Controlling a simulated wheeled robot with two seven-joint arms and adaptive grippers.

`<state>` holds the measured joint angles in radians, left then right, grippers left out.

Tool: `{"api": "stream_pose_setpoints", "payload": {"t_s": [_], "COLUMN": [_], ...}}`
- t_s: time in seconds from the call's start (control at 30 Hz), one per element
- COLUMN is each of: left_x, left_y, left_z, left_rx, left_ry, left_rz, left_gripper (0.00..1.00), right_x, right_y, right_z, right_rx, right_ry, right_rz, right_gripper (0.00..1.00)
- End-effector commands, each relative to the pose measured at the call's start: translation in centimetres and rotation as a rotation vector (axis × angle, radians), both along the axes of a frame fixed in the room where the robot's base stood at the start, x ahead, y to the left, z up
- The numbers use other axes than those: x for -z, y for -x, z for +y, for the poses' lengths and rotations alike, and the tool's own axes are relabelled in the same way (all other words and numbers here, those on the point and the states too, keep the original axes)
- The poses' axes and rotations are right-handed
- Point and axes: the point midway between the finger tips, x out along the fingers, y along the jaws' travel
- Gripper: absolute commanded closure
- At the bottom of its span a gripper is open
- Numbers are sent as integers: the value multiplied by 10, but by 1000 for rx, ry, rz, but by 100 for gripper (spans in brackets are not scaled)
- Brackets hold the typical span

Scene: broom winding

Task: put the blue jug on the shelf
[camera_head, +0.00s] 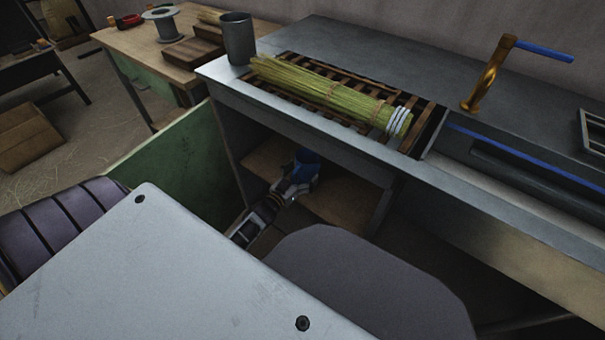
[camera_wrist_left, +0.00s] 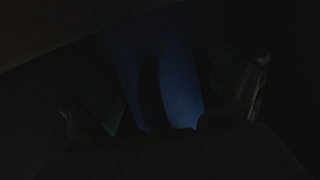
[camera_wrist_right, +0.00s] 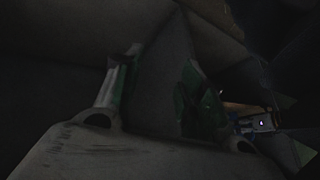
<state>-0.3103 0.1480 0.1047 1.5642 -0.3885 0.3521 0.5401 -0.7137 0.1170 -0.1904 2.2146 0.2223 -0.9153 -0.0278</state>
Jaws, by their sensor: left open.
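The blue jug (camera_head: 306,161) stands in the shaded space under the metal workbench, at the wooden shelf board (camera_head: 340,207). My left gripper (camera_head: 300,181) reaches in under the bench and is right at the jug. In the dark left wrist view, the blue jug (camera_wrist_left: 180,85) fills the space between the two spread fingers. The fingers are open, and I cannot tell whether they touch it. My right gripper (camera_wrist_right: 163,95) shows only in its own wrist view. Its fingers are apart, with a grey surface behind them and nothing clearly held.
The bench top bears a grey metal cup (camera_head: 238,40), a bundle of straw (camera_head: 325,88) on a slatted rack and a brass tap-like fitting (camera_head: 488,75). A green panel (camera_head: 190,160) stands left of the shelf opening. The bench edge overhangs my left arm.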

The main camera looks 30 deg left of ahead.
Motion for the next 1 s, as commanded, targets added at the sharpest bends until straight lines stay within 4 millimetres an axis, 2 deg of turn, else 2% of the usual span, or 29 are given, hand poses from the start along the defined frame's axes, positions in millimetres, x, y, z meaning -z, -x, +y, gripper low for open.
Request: {"api": "stream_pose_setpoints", "payload": {"t_s": [0.17,0.37,1.0], "left_x": [-2,-2,-4], "left_y": [3,18,91], "left_z": [0,1,7], "left_rx": [0,0,-1], "left_ry": [0,0,0], "left_rz": [2,2,1], "left_gripper": [9,9,9], "right_x": [-1,-10,-59], "right_y": [2,4,1], "right_z": [-1,-2,-12], "right_rx": [-2,-10,-44], "right_ry": [6,18,91], "right_rz": [9,25,78], "right_gripper": [60,60,60]}}
